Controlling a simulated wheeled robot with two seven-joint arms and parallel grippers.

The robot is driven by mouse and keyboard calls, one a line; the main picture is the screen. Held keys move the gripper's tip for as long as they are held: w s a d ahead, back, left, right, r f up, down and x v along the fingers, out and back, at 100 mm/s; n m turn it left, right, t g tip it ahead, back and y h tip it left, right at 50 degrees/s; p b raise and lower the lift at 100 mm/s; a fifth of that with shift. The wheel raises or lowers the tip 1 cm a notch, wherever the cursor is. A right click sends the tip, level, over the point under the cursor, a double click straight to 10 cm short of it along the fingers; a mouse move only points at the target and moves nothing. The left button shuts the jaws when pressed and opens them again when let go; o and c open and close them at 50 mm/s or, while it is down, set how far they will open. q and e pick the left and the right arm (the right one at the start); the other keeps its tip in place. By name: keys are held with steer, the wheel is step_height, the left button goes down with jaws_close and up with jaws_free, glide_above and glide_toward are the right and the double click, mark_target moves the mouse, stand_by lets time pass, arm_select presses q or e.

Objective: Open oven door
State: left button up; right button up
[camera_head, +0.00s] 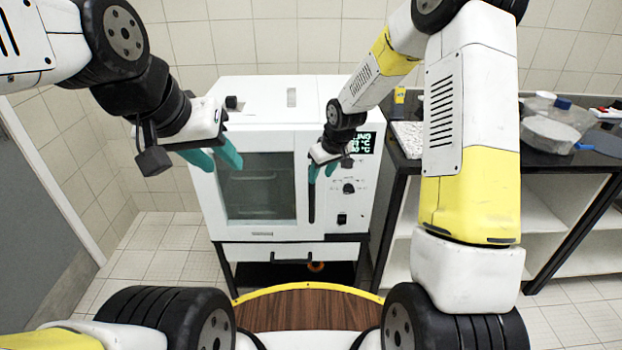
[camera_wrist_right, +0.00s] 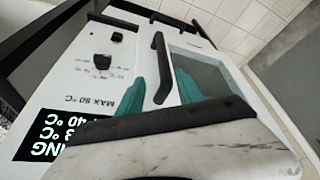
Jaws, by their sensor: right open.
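The white oven (camera_head: 285,140) stands in front of me, its door (camera_head: 258,188) with a dark glass window closed. A black vertical handle (camera_head: 311,200) runs along the door's right edge. My right gripper (camera_head: 322,174) is open at the upper part of the handle. In the right wrist view the handle (camera_wrist_right: 161,70) appears between the two teal fingers of this gripper (camera_wrist_right: 160,80); whether they touch it I cannot tell. My left gripper (camera_head: 226,162) is open and empty, in front of the oven's upper left side.
The control panel (camera_head: 349,188) with display and knobs is right of the handle. A dark bench (camera_head: 440,160) with containers stands at the right. A drawer (camera_head: 255,252) is below the oven. Floor at the left (camera_head: 150,250) is clear.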

mark_target(312, 192)
steer(key=x, duration=0.3)
steer(key=shift+a+f, duration=0.25)
steer(key=shift+a, duration=0.05)
steer(key=x, duration=0.7)
steer(key=shift+s, duration=0.1)
jaws_close()
stand_by(0.9)
